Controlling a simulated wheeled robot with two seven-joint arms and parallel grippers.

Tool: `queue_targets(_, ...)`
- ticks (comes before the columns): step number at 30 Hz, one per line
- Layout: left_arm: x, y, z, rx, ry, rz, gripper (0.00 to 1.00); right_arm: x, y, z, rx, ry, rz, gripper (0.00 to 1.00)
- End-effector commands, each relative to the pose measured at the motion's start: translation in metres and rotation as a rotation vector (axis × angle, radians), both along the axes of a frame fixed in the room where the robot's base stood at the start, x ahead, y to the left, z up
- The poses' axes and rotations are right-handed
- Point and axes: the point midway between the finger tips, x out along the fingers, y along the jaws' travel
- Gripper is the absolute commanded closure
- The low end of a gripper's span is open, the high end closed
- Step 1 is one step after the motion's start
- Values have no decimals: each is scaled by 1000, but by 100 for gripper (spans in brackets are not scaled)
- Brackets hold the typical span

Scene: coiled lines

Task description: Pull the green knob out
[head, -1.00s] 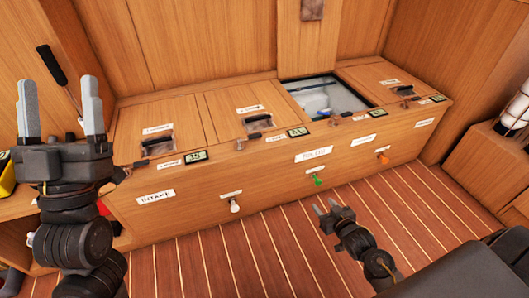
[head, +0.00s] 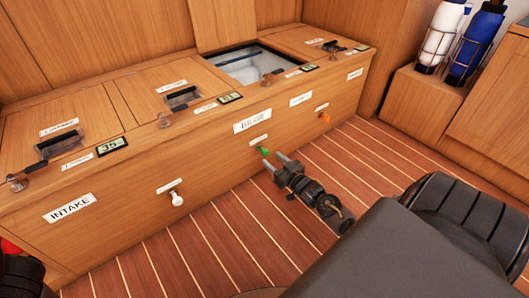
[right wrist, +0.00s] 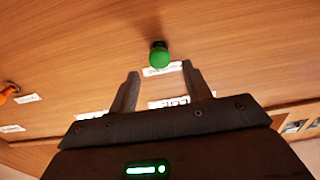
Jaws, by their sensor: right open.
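The green knob (head: 263,151) sticks out of the front panel of the wooden bench, below the BILGE label (head: 252,121). My right gripper (head: 274,160) is open, its fingertips just short of the knob. In the right wrist view the green knob (right wrist: 158,55) shows ahead, lined up with the gap between the two open fingers (right wrist: 160,72). Nothing is between the fingers, and no contact shows. My left gripper is out of view; only a dark part of my left arm shows at the lower left corner.
A white knob (head: 177,199) is on the panel to the left, and an orange knob (head: 325,117) to the right. An INTAKE label (head: 69,207) is at the far left. An open hatch (head: 252,64) is in the bench top. Bottles (head: 442,35) stand in racks at the right. The striped floor is clear.

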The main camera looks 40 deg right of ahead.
Motion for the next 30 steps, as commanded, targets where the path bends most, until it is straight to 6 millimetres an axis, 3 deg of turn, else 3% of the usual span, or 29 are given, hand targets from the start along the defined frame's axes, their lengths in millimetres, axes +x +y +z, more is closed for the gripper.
queue_targets(3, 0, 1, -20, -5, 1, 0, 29, 23, -1, -5, -1, -2, -1, 51)
queue_targets(9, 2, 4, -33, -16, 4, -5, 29, 49, -2, -3, -1, -1, 0, 51)
queue_targets(22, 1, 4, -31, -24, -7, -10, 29, 59, -2, 0, -1, 2, -1, 51)
queue_targets(30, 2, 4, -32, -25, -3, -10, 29, 59, -2, 0, 0, 1, -1, 85)
